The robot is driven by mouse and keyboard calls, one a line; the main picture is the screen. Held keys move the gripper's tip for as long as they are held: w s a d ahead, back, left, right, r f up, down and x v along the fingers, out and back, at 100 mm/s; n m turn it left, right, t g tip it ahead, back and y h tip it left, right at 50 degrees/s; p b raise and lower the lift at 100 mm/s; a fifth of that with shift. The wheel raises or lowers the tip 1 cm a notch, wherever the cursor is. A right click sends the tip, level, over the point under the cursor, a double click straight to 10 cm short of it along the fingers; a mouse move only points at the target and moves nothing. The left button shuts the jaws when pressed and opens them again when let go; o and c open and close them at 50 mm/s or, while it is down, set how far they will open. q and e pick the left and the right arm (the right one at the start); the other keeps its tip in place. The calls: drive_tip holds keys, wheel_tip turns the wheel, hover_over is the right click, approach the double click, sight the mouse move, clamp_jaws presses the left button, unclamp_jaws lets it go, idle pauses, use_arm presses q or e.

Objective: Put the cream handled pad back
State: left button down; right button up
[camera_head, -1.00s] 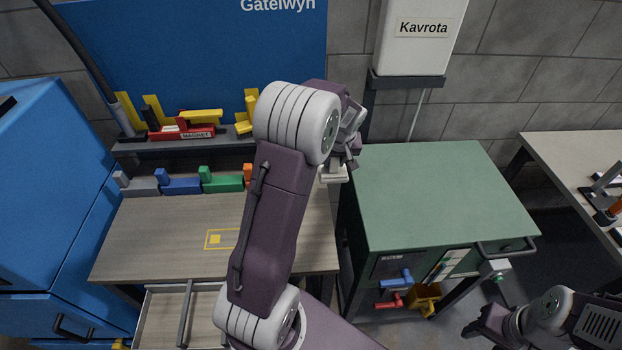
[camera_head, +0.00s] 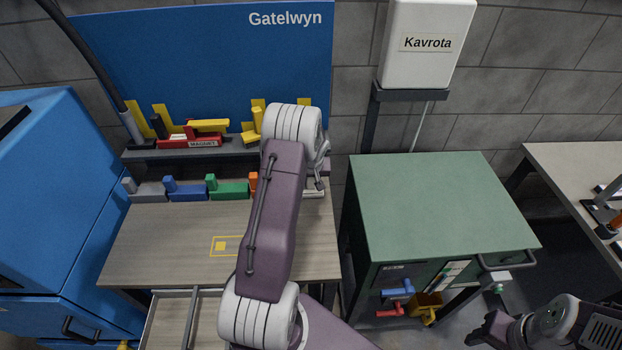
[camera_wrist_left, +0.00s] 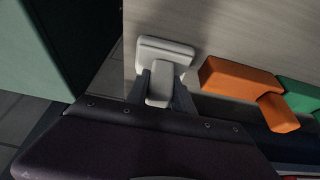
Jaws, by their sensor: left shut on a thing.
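The cream handled pad (camera_wrist_left: 166,50) is in my left gripper (camera_wrist_left: 161,88), with the jaws shut on its upright handle in the left wrist view. In the head view a pale edge of the pad (camera_head: 314,193) shows below my left gripper (camera_head: 319,178), at the right end of the row of handled pads; my arm hides much of it. The pad is over the wooden bench top (camera_head: 170,240), near its right edge. I cannot tell whether it touches the bench. My right gripper (camera_head: 486,331) is at the lower right, away from the bench; its jaws are unclear.
Orange (camera_wrist_left: 240,80), green (camera_head: 229,190), blue (camera_head: 186,191) and grey (camera_head: 148,192) handled pads line the bench's back. A shelf (camera_head: 228,151) with a red magnet block (camera_head: 190,141) is behind. The green table (camera_head: 430,205) stands right, its top clear.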

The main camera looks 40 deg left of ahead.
use_arm(q)
drive_tip(key=shift+d+f, duration=0.1)
drive_tip(key=c, duration=1.1)
unclamp_jaws()
drive_tip(key=shift+r, duration=0.2)
drive_tip(key=v, duration=1.2)
drive_tip(key=s+d+f+m+g+h, duration=0.2)
drive_tip(key=s+d+m, duration=0.5)
drive_tip(key=s+d, duration=1.1)
drive_tip(key=d+h, duration=0.1)
drive_tip(key=d, duration=0.2)
drive_tip(key=shift+d+f+m, duration=0.2)
drive_tip(key=shift+d+m, duration=0.15)
drive_tip(key=shift+m, duration=0.05)
drive_tip(key=shift+s+d, duration=0.1)
drive_tip(key=shift+s, duration=0.1)
